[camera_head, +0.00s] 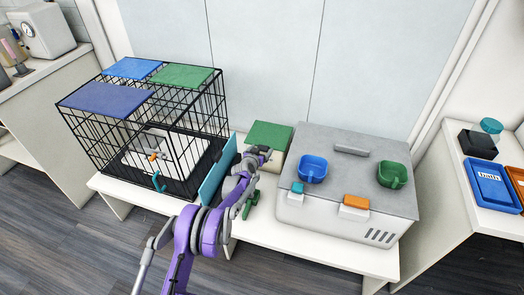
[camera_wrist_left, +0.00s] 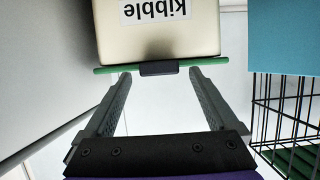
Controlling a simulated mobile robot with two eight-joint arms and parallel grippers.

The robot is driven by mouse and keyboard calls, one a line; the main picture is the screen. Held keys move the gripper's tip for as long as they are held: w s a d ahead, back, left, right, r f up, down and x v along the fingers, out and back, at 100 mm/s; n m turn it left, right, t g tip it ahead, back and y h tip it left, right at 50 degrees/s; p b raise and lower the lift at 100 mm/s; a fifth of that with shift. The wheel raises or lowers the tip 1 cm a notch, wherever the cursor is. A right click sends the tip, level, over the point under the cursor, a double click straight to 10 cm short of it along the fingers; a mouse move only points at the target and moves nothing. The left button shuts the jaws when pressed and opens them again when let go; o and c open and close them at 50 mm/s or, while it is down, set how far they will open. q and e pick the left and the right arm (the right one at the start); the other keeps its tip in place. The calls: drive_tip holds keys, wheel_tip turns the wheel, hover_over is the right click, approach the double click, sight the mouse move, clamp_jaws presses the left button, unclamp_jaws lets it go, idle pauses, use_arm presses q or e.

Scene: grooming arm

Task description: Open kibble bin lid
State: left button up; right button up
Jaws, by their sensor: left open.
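The kibble bin (camera_head: 271,160) is a cream box between the wire cage and the grey carrier, with a flat green lid (camera_head: 268,135) lying shut on top. My left gripper (camera_head: 264,151) is at the lid's front edge and partly hides the bin. In the left wrist view the bin (camera_wrist_left: 160,35) appears upside down with its "Kibble" label. There the green lid (camera_wrist_left: 110,70) has a dark tab (camera_wrist_left: 158,68) at its edge. My left gripper's open fingers (camera_wrist_left: 160,76) point at the lid, one on each side of the tab, with nothing held. My right gripper is not in view.
The wire cage (camera_head: 200,105) stands left of the bin, its teal panel (camera_head: 217,172) close to my arm. The grey carrier (camera_head: 350,150) stands right, bearing a blue bowl (camera_head: 313,168) and a green bowl (camera_head: 392,175). Floor in front is clear.

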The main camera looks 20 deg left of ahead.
use_arm(q)
drive_tip(key=shift+w+f, duration=0.2)
drive_tip(key=shift+w, duration=0.4)
clamp_jaws()
